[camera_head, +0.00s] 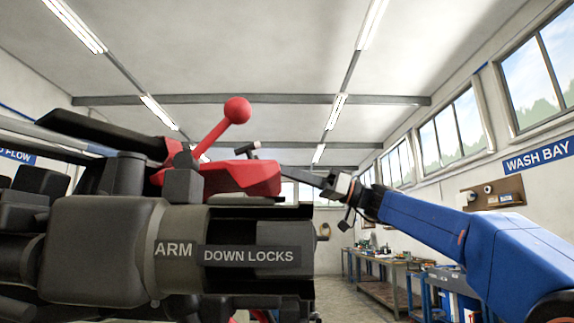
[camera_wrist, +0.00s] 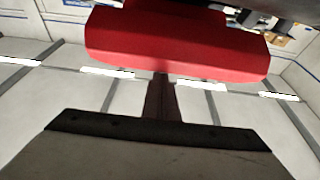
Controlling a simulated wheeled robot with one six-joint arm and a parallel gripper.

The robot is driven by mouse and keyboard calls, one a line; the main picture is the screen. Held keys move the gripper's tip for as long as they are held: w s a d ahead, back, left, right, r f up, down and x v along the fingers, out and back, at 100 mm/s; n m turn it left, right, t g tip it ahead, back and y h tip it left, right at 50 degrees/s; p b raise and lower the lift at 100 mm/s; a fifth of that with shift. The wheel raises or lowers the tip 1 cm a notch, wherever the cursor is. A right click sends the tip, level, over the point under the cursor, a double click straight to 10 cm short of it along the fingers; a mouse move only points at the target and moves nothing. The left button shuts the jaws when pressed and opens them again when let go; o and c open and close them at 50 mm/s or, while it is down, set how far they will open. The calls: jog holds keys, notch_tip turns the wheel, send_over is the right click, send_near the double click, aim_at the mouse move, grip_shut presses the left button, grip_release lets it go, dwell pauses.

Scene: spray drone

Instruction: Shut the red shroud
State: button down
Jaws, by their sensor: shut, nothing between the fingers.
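The red shroud (camera_head: 243,178) sits on top of the dark grey drone arm housing (camera_head: 95,250) in the head view. A red lever with a ball knob (camera_head: 237,110) rises above it, up and to the right. My gripper (camera_head: 288,171) comes in from the right, its shut, empty fingers pointing left at the shroud's right end. In the wrist view the shroud (camera_wrist: 175,45) fills the upper middle, and my thin dark fingers (camera_wrist: 161,77) end at its lower edge. I cannot tell whether they touch it.
The label "ARM DOWN LOCKS" (camera_head: 225,254) is on the housing below the shroud. Dark drone parts (camera_head: 100,135) crowd the left side. Workbenches (camera_head: 385,285) stand far back at the right. The space above the shroud's right end looks clear except for a small dark T-shaped piece (camera_head: 240,149).

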notch_tip(320, 180, down, 8)
jog(key=shift+f, duration=0.1)
dwell(0.4)
